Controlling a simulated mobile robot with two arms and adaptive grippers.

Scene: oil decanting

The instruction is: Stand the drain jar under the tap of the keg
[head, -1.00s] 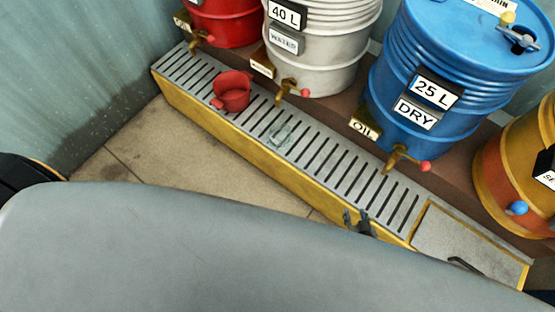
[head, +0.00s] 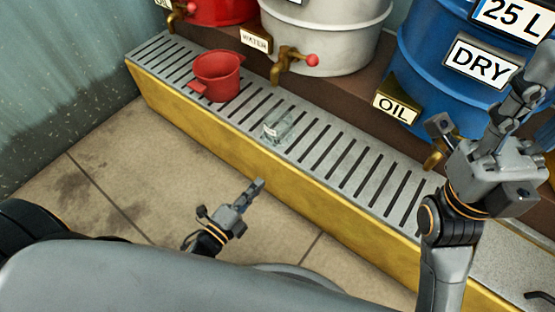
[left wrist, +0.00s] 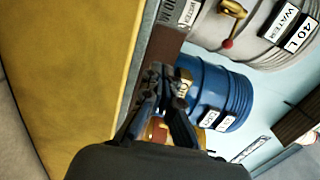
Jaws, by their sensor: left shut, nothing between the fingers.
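The drain jar, a small clear glass jar (head: 277,128), stands on the slotted grate, in front of and below the white keg's brass tap (head: 290,63), not directly under it. The white keg (head: 330,35) has a WATER plate. The blue keg (head: 420,65) has an OIL plate; its tap (head: 434,156) is partly hidden by my right gripper. My left gripper (head: 258,186) is shut and empty, over the floor in front of the grate; its fingers show in the left wrist view (left wrist: 160,80). My right gripper (head: 490,165) is in front of the blue keg; its finger opening is unclear.
A red two-handled pot (head: 218,78) stands on the grate (head: 340,160), left of the jar. A red keg (head: 222,10) is at the back left. The trough's yellow front wall (head: 240,150) stands between my left gripper and the jar. Grate right of the jar is clear.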

